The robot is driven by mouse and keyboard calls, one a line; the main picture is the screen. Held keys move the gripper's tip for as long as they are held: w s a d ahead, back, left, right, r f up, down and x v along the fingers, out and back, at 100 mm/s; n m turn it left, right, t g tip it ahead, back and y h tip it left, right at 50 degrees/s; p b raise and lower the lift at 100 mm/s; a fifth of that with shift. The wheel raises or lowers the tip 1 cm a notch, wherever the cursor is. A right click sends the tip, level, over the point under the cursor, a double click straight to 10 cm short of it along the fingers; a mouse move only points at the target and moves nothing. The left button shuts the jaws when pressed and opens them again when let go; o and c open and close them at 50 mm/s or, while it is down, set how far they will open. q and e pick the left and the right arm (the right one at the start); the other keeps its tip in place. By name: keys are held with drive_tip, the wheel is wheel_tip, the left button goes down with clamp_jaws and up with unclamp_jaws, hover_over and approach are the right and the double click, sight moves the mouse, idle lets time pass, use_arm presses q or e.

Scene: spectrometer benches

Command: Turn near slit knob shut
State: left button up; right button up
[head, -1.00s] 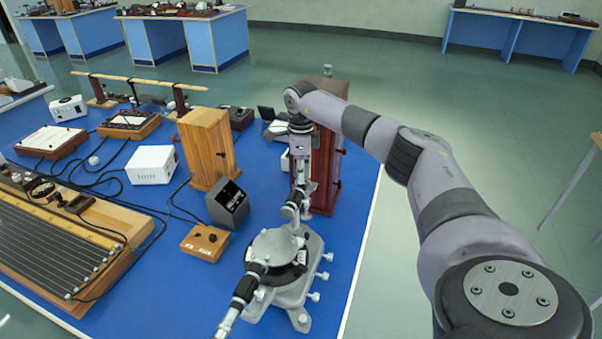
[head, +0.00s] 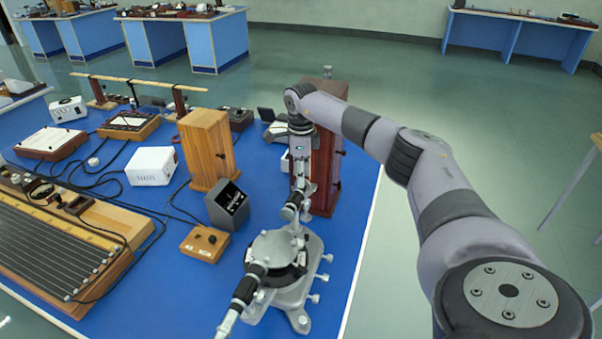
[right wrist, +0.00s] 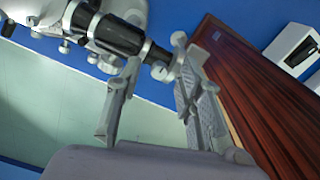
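The spectrometer (head: 277,252) stands near the right edge of the blue bench, with a round black and grey table on a grey base. One tube points to the front left. The other tube points away, towards my right gripper (head: 298,200). In the right wrist view, the right gripper (right wrist: 154,58) has its two fingers apart, one on either side of the tube's end. A small silver knob (right wrist: 158,72) shows between the fingers at this end, with a gap to each finger visible. Whether it is the near slit knob I cannot tell. My left gripper is not in view.
A dark red wooden cabinet (head: 327,180) stands close behind the right gripper. A lighter wooden box (head: 208,150), a black meter (head: 228,205) and a small wooden switch box (head: 205,243) stand to the left. The bench's right edge is close.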

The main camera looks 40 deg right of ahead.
wheel_tip(320, 180, up, 12)
idle(0.6)
idle(0.5)
